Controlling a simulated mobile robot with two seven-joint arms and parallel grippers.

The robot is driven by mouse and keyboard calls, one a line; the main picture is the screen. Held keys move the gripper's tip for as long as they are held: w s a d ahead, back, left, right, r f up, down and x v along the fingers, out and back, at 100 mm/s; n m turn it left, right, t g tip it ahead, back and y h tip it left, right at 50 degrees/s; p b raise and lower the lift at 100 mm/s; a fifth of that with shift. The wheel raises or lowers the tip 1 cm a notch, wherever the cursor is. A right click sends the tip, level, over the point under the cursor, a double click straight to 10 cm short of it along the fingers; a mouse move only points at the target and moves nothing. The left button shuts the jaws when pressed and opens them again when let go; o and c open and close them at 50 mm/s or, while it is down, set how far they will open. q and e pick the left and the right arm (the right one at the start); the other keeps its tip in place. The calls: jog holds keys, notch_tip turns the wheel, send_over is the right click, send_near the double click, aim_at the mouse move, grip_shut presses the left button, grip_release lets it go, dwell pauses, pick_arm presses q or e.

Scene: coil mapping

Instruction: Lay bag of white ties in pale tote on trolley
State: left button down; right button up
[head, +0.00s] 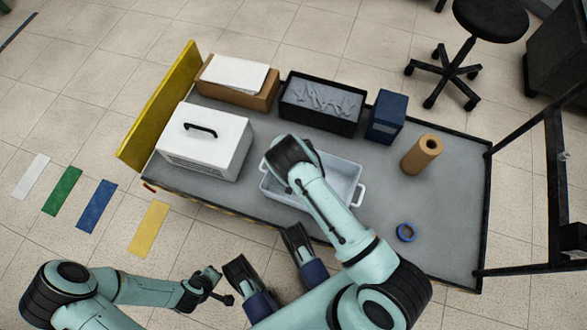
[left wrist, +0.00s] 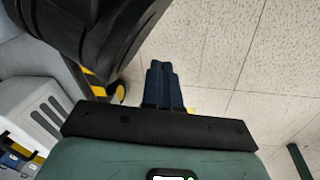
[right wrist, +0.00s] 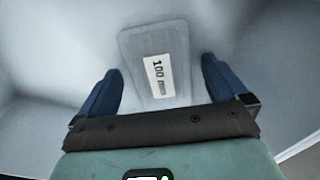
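The pale tote (head: 350,178) stands on the trolley's near side, partly covered by my right arm. In the right wrist view, a pale flat bag (right wrist: 178,30) with a white "100 mm" label (right wrist: 159,76) lies inside pale grey walls that look like the tote's interior. My right gripper (right wrist: 160,66) is open, with one blue finger on each side of the bag and gaps between. The head view hides this gripper behind my wrist. My left gripper (left wrist: 163,82) is shut and empty, off the trolley's near edge above the floor.
On the trolley (head: 455,200) stand a white case (head: 205,140), a cardboard box (head: 262,92) with a white top, a black crate (head: 290,112) of grey items, a blue box (head: 386,117), a brown roll (head: 422,155) and a blue ring (head: 405,232). The right side has bare surface.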

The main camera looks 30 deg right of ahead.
pick_arm(q)
jog(key=shift+w+r, duration=0.1)
pick_arm(e)
jog(key=shift+r, duration=0.25)
notch_tip(320, 180, up, 7)
jog(key=shift+f+p, duration=0.1)
jog(key=shift+p, duration=1.15)
pick_arm(q)
jog(key=shift+t+h, duration=0.3)
jog(key=r, duration=0.1)
jog(key=d+r+p, duration=0.1)
jog(key=r, duration=0.1)
jog(key=d+r, duration=0.1)
jog(key=r, duration=0.1)
jog(key=shift+w+r, duration=0.15)
jog(key=shift+w, duration=0.05)
pick_arm(e)
notch_tip(320, 180, up, 5)
